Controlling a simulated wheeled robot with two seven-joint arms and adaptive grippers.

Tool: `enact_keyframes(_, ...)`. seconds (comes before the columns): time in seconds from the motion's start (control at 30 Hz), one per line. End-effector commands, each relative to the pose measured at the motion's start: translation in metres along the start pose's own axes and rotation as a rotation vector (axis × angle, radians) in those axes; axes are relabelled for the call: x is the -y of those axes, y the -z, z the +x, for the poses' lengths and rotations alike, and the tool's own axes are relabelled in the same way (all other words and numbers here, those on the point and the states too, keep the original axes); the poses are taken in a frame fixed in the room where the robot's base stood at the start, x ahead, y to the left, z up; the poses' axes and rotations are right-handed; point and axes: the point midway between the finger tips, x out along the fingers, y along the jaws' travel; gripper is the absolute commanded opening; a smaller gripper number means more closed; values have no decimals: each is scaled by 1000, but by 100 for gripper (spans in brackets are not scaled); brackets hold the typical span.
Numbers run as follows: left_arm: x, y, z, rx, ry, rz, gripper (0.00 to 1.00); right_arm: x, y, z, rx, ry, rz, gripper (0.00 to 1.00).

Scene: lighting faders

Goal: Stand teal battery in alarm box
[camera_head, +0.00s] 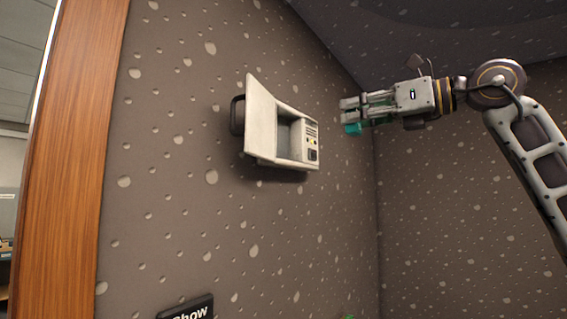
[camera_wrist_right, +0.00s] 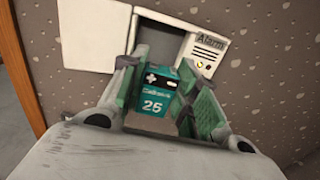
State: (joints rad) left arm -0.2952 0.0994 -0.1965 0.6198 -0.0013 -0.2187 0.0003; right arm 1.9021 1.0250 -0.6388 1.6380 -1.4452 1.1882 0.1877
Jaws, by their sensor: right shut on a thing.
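The alarm box (camera_head: 284,142) is a cream wall unit with its door (camera_head: 260,115) swung open to the left and an empty-looking recess (camera_head: 291,134). In the right wrist view, the box (camera_wrist_right: 208,52) carries the word "Alarm", and its door (camera_wrist_right: 92,33) is at the upper left. My right gripper (camera_head: 352,112) is shut on the teal battery (camera_head: 352,129), to the right of the box and apart from it. The battery (camera_wrist_right: 155,92) shows white print and "25" between the fingers (camera_wrist_right: 160,95). The fingers hide its sides. My left gripper is in neither view.
The box hangs on a brown speckled wall (camera_head: 180,180), which meets another wall at the right. A wooden post (camera_head: 75,160) stands at the left. A dark "Show" sign (camera_head: 186,309) is at the bottom. The space between gripper and box looks clear.

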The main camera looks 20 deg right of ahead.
Motion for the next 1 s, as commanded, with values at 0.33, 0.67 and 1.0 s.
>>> enact_keyframes(0.33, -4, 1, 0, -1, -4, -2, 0, 0, 2, 0, 1, 2, 0, 7)
enact_keyframes(0.67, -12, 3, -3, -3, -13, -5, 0, 0, 2, 13, -2, 0, 1, 7)
enact_keyframes(1.0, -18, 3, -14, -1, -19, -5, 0, -1, 2, 65, -2, -1, -1, 7)
